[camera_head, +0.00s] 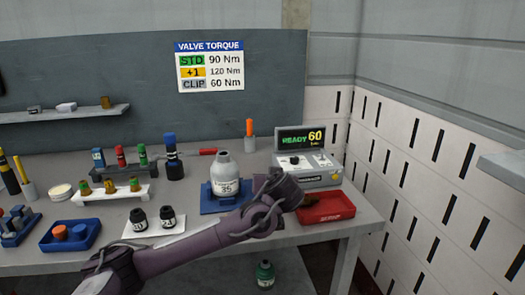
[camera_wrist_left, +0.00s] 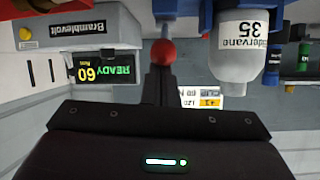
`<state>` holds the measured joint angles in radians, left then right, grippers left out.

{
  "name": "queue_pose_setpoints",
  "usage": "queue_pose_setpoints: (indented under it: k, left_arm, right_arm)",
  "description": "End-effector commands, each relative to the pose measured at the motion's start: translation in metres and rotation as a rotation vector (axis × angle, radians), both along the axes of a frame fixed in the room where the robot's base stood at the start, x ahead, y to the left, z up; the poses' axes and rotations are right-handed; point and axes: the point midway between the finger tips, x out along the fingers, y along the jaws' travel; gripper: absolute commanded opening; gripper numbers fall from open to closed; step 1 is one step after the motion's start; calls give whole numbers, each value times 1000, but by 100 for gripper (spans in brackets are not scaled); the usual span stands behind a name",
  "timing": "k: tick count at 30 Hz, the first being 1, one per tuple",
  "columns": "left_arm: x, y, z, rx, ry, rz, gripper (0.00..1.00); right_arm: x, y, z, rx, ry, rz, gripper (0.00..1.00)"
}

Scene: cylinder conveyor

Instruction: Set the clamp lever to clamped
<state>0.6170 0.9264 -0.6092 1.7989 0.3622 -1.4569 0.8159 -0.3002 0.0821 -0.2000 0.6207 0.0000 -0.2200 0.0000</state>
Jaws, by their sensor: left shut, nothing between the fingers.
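A grey cylinder (camera_head: 224,172) marked 35 stands upright in a blue clamp base (camera_head: 209,206) on the bench. It appears upside down in the left wrist view (camera_wrist_left: 240,66), with the blue base (camera_wrist_left: 207,18) beside it. The clamp lever's red ball knob (camera_wrist_left: 163,52) is in the wrist view, on a short grey stem. My left gripper (camera_wrist_left: 160,72) is shut and empty, its fingertips at the knob in that view; I cannot tell whether they touch. In the head view my left gripper (camera_head: 272,182) hides the lever. My right gripper is not in view.
A console reading READY 60 (camera_head: 308,180) stands behind my gripper, with a red tray (camera_head: 325,208) to its right. Two black bottles (camera_head: 153,217) on a white mat and a blue tray (camera_head: 70,236) are to the left. The wall borders the right.

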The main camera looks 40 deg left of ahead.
Motion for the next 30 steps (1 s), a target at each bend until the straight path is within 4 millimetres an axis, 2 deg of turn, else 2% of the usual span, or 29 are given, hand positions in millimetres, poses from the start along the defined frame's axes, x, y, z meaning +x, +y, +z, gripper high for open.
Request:
queue_pose_setpoints:
  k: [1, 6, 11, 15, 16, 18, 24, 30]
  left_arm:
    - [-3, -6, -16, 0, 36, -6, 0]
    - [-2, -6, -13, 0, 34, -7, 0]
    - [6, 2, 7, -3, 27, -6, 0]
    - [17, 15, 37, -5, 11, -4, 0]
    - [16, 13, 36, -2, 8, -8, 0]
    - [3, 0, 31, 2, 6, -10, 0]
    - [-26, -29, 37, 1, 1, -7, 0]
    - [-46, -49, 41, 0, 1, -6, 0]
  right_arm:
    - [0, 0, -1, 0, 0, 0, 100]
    - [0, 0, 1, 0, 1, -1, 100]
    - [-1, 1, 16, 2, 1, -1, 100]
    - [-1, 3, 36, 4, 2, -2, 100]
    - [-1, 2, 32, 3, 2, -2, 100]
    - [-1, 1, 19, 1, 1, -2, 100]
    - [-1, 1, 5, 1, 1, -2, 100]
    - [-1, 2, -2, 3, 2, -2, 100]
